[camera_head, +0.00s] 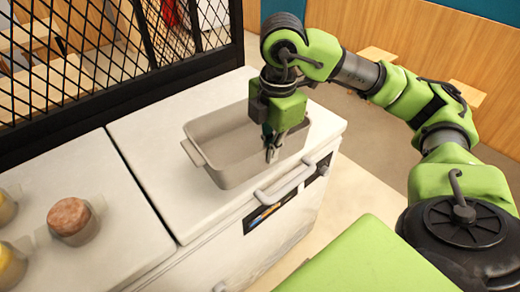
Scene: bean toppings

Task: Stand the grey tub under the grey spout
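The grey tub (230,172) is an open rectangular box with a handle on its left end. It stands upright on the white counter (155,165), near its right end. My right gripper (272,156) points down at the tub's near long side, its fingers overlapping the rim in the picture. The fingers look close together, but I cannot tell whether they are shut on the wall or only beside it. My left gripper is not in view. No grey spout can be made out.
A black mesh screen (100,75) stands along the back of the counter. Several small lidded jars, one with a brown top (70,217), sit in the counter's left part. A bar handle (285,182) sticks out at the front. Wooden panels stand beyond.

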